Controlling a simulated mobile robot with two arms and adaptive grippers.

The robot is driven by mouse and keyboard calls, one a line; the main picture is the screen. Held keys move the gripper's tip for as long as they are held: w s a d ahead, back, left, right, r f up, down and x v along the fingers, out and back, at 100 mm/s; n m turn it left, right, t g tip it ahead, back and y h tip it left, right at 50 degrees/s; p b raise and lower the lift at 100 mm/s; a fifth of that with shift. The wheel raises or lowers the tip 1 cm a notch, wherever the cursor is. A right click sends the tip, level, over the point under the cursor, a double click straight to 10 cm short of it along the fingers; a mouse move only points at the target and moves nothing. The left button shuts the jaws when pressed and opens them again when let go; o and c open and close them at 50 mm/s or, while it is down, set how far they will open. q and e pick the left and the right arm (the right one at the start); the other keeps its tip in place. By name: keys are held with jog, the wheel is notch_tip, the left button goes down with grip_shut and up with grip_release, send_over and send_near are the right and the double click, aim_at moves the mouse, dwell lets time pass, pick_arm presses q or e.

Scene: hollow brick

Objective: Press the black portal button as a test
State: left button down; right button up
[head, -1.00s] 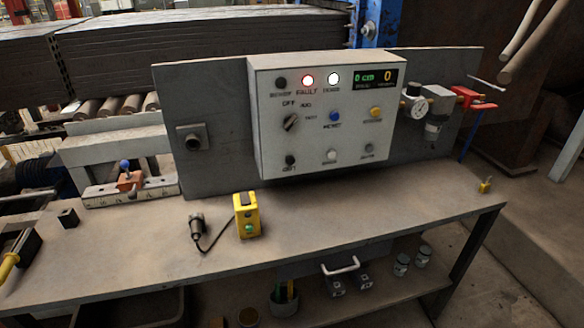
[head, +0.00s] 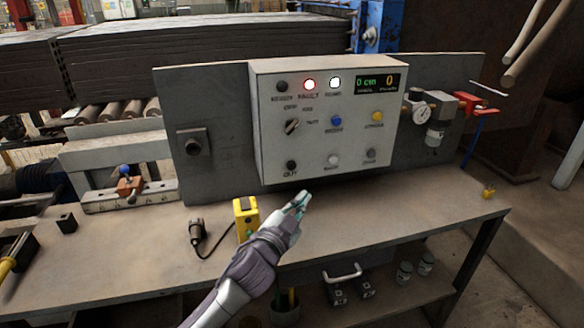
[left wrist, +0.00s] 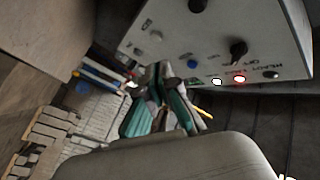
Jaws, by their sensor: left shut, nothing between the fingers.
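The white control box (head: 325,120) stands upright on a grey board at the back of the bench. A black button (head: 291,165) sits at its lower left corner; its label is too blurred to read. In the left wrist view the box is upside down, and a black button (left wrist: 198,5) shows at the top edge. My left gripper (head: 301,197) is shut and empty, below the box's lower edge and right of the black button, apart from it. Its closed fingers (left wrist: 163,70) show in the left wrist view. My right gripper is not in view.
The box also has a black selector knob (head: 292,126), a blue button (head: 336,120), a yellow button (head: 377,117), a lit red lamp (head: 309,84) and a lit white lamp (head: 334,83). A yellow box (head: 245,212) with a cable stands left of my gripper.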

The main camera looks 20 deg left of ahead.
aim_at(291, 166)
pick_arm(q)
jog(key=shift+w+d+r+m+h, duration=0.2)
jog(key=shift+w+r+m+h, duration=0.15)
jog(key=shift+r, duration=0.25)
jog(key=shift+w+a+b, duration=0.25)
jog(key=shift+w+a, duration=0.6)
jog(key=shift+w, duration=0.35)
jog(key=shift+w+a+b, duration=0.25)
jog(key=shift+w+a, duration=0.55)
jog(key=shift+w, duration=0.4)
jog(key=shift+w+a+b, duration=0.25)
jog(key=shift+w+a, duration=0.6)
jog(key=shift+w, duration=0.35)
jog(key=shift+w+a, duration=0.2)
jog(key=shift+w, duration=0.15)
